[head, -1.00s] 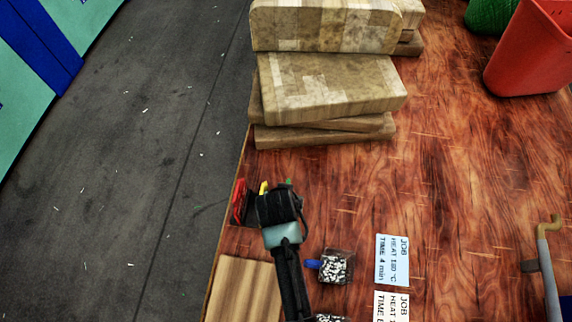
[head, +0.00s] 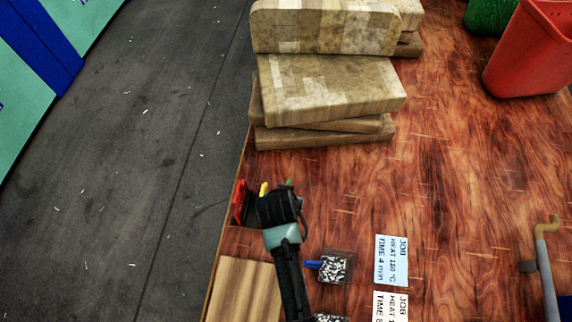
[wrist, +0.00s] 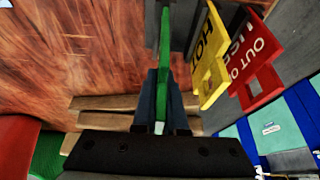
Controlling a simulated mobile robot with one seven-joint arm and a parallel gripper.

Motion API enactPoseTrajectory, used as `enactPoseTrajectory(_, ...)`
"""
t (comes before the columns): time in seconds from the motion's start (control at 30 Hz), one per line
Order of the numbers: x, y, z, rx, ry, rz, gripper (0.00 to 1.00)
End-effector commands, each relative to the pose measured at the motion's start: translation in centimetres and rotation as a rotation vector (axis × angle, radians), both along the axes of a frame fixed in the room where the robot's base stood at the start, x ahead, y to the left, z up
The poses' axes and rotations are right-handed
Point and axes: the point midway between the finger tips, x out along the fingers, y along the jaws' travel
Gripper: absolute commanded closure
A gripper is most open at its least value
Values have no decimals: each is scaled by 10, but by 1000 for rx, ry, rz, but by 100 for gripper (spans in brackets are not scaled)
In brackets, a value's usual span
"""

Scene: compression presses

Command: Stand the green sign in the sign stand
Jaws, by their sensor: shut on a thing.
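The green sign (wrist: 165,50) is edge-on between the two fingers of my gripper (wrist: 163,78) in the wrist view, shut on it. In the head view my gripper (head: 279,206) is over the table's left edge area, and only a sliver of the green sign (head: 288,183) shows past it. The yellow HOT sign (wrist: 209,58) and the red sign (wrist: 253,60) stand just to the right of the green one in the wrist view. The sign stand is mostly hidden; a dark part beneath the signs (wrist: 237,14) may be it. I cannot tell whether the green sign touches it.
Wrapped blocks (head: 330,88) are stacked beyond my gripper. A clear box of pellets (head: 335,267), a blue job card (head: 391,260) and a wooden board (head: 243,290) lie nearer. A red bin (head: 530,50) stands far right. The floor drops away at left.

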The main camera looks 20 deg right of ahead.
Motion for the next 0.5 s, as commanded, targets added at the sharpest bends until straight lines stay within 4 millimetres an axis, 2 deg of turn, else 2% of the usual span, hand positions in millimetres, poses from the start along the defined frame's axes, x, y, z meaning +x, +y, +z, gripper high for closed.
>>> enactPoseTrajectory(0.5, 0, 0, -4, 0, 0, 0, 100)
